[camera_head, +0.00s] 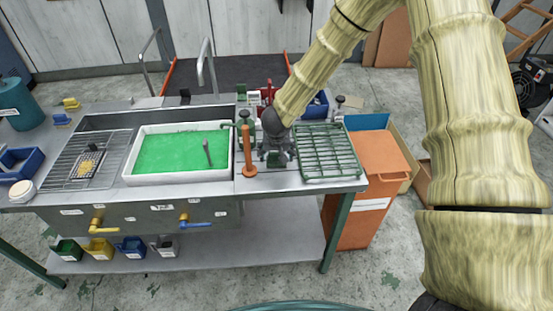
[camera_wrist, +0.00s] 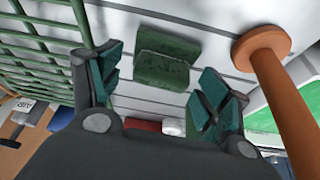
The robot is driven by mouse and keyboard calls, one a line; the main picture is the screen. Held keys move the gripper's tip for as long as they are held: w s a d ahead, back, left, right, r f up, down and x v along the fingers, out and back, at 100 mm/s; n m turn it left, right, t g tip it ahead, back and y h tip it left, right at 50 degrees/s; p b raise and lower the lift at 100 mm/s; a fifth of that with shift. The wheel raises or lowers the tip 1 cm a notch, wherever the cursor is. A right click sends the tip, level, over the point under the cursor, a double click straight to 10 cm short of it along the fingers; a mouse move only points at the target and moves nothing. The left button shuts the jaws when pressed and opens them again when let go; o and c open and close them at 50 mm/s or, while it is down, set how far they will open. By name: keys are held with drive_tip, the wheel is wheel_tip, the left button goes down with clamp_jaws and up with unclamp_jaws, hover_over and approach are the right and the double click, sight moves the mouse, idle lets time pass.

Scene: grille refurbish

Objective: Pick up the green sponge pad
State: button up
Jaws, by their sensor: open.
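The green sponge pad (camera_wrist: 163,68) lies on the grey slatted metal worktop in the wrist view, showing two dark green faces. My gripper (camera_wrist: 160,74) is open, with one teal-padded finger to the left of the pad and one to the right. Gaps show between the pad and both fingers, and nothing is held. In the head view my gripper (camera_head: 276,157) points down low over the worktop, between an orange-brown post and a green grille. The pad is hard to tell from the dark gripper there.
The orange-brown post (camera_head: 248,152) stands close to my gripper; it also shows in the wrist view (camera_wrist: 283,95). The green grille (camera_head: 327,152) lies on the other side. A white tray with green content (camera_head: 128,172) sits left. An orange bin (camera_head: 378,165) stands right of the bench.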

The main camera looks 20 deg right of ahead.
sight(276, 153)
drive_tip(key=shift+c, duration=0.4)
drive_tip(key=c, duration=1)
drive_tip(key=shift+r, duration=0.1)
drive_tip(key=shift+c, duration=0.2)
drive_tip(key=shift+r, duration=1.6)
drive_tip(key=s+a+r+b, duration=0.1)
drive_tip(key=s+a+b, duration=0.1)
drive_tip(key=s, duration=0.5)
drive_tip(key=s+a+r+b, duration=0.1)
drive_tip(key=s+a+b, duration=0.1)
drive_tip(key=s, duration=0.6)
drive_tip(key=shift+a, duration=0.75)
drive_tip(key=shift+f, duration=0.15)
